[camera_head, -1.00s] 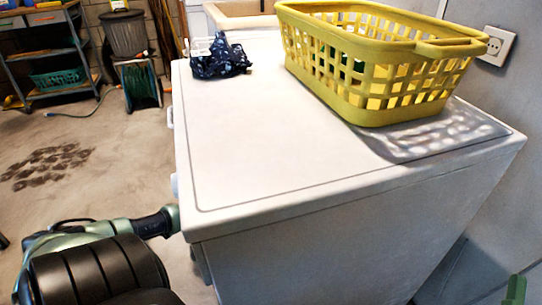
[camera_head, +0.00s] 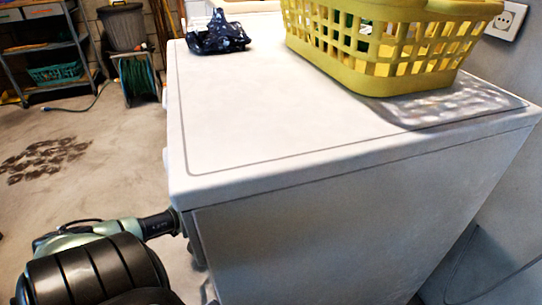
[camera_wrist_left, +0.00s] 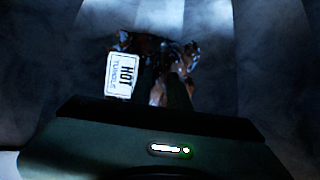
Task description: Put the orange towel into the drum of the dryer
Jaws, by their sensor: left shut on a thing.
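The dryer seems to be the large white machine (camera_head: 290,110) seen from above and its side in the head view; its door and drum opening are hidden. My left arm comes in from the lower left and goes out of sight at the machine's front edge. In the left wrist view, my left gripper (camera_wrist_left: 166,90) is shut on a dark, crumpled cloth with brownish-orange patches (camera_wrist_left: 186,62), seemingly the orange towel. A white tag (camera_wrist_left: 121,75) reading "HOT TUMBLE" hangs at its left. The surroundings there are dim grey, seemingly inside the drum. My right gripper is out of view.
A yellow laundry basket (camera_head: 380,55) and a dark blue patterned cloth (camera_head: 217,36) stand on the machine top. A wall with a socket (camera_head: 505,20) is at right. Open concrete floor lies left, with a shelf (camera_head: 52,45) and a bin (camera_head: 125,27) behind.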

